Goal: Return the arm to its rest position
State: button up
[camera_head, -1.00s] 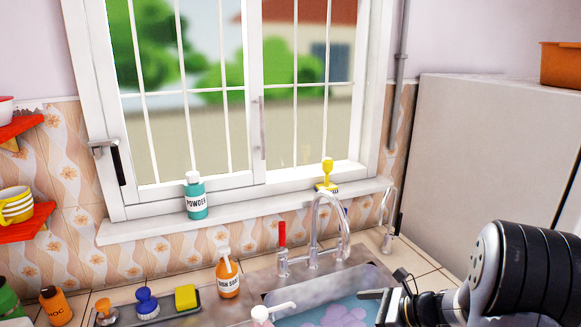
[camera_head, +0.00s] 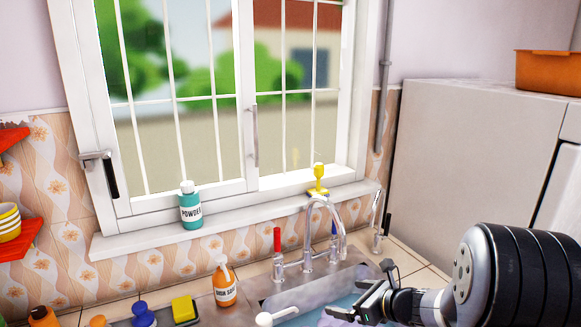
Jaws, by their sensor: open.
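My gripper (camera_head: 355,301) shows at the bottom right, over the sink (camera_head: 275,292). Its fingers point left and are apart, with nothing seen between them. My dark, ribbed arm reaches in from the right edge and hides part of the counter. The chrome faucet (camera_head: 318,222) with a red handle (camera_head: 277,240) stands behind the gripper, apart from it. No hanging pans are in view.
An orange soap bottle (camera_head: 225,287), a yellow sponge (camera_head: 184,309) and a blue-handled brush (camera_head: 143,314) stand left of the sink. A powder bottle (camera_head: 190,208) and a yellow-topped item (camera_head: 318,177) sit on the windowsill. A fridge (camera_head: 475,160) stands right.

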jog(key=m+t+h, duration=0.1)
jog(key=m+h, duration=0.1)
jog(key=m, duration=0.1)
jog(key=shift+w+t+h, duration=0.3)
jog(key=shift+t, duration=0.1)
jog(key=shift+d, duration=0.1)
